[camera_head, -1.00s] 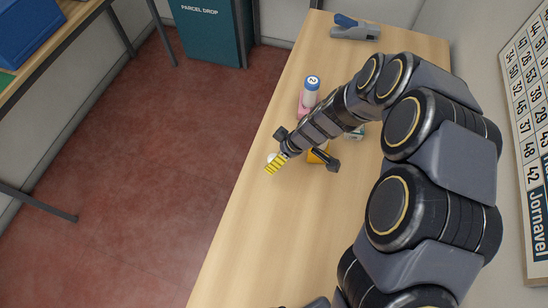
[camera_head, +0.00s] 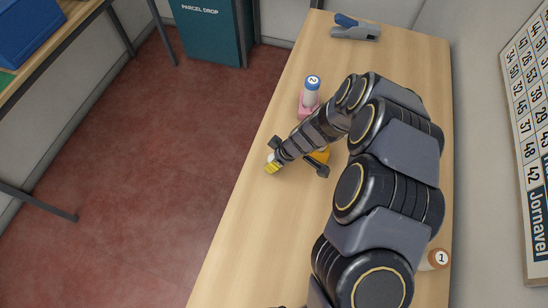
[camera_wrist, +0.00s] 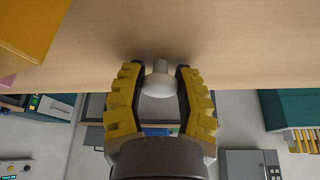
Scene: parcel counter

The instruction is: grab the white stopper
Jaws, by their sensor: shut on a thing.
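The white stopper (camera_wrist: 159,84) is a small rounded white piece with a tan stem. In the wrist view it sits between the two yellow ridged fingers of my gripper (camera_wrist: 160,98), with the tan stem against the wooden surface. My gripper (camera_head: 273,164) is shut on it at the left edge of the counter in the head view. There the stopper shows only as a small pale spot (camera_head: 270,157) beside the yellow fingertips.
On the wooden counter (camera_head: 240,230), a blue-capped bottle marked 2 (camera_head: 311,92) stands by a pink thing (camera_head: 304,111). A yellow-orange thing (camera_head: 321,155) is close by my gripper. A stapler-like tool (camera_head: 355,28) lies at the back. A brown-topped bottle marked 1 (camera_head: 439,259) is at right.

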